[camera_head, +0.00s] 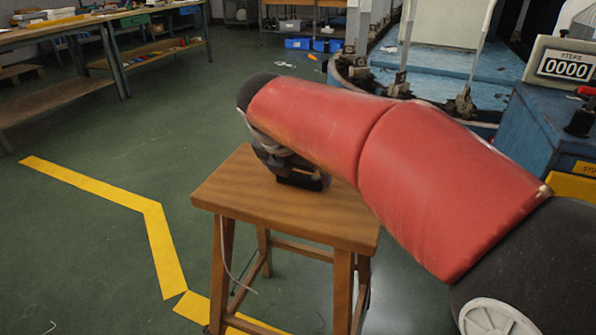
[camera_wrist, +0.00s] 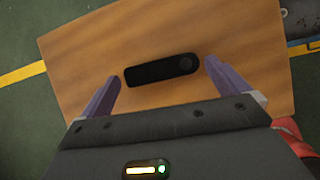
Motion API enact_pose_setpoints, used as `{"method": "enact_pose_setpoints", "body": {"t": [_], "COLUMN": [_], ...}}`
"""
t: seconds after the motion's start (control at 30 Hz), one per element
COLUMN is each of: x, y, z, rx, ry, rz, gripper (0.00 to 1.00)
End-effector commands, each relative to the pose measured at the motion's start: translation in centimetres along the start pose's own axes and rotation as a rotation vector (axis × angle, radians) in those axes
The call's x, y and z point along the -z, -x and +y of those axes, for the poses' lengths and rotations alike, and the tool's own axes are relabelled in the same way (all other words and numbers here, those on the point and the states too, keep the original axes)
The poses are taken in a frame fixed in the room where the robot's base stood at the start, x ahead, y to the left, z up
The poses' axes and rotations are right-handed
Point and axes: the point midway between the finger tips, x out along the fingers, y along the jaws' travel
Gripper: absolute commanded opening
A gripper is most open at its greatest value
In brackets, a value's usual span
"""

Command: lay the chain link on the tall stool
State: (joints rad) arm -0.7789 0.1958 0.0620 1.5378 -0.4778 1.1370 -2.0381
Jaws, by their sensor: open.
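The tall stool (camera_head: 225,195) is wooden with a square top, and its top (camera_wrist: 75,45) fills most of the wrist view. A dark, elongated piece, seemingly the chain link (camera_wrist: 160,70), lies flat on the stool top, with a round mark near its right end. My gripper (camera_wrist: 162,71) is open, its two purple fingers apart on either side of the link, with visible gaps to both ends. In the head view my gripper (camera_head: 300,178) is low over the far middle of the stool top. My red arm partly covers it, and the link cannot be made out there.
A workbench (camera_head: 60,32) with a lower shelf stands at the left. A blue cabinet (camera_head: 535,130) with a step counter (camera_head: 565,66) is at the right. Blue bins (camera_head: 298,43) are at the back. Green floor with yellow tape (camera_head: 90,183) is clear left of the stool.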

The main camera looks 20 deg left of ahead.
Motion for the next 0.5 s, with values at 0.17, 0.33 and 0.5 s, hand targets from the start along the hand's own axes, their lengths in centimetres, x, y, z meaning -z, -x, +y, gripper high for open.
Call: {"method": "enact_pose_setpoints", "body": {"t": [0.17,0.33,0.5], "x": [-0.1,-0.1,-0.1], "y": [4.0,7.6,10.0], "z": [0.0,0.1,0.1], "rx": [-0.004,-0.004,-0.002], "ry": [-0.001,0.000,0.001], "rz": [-0.002,-0.002,-0.001], "gripper": [1.00,1.00,1.00]}}
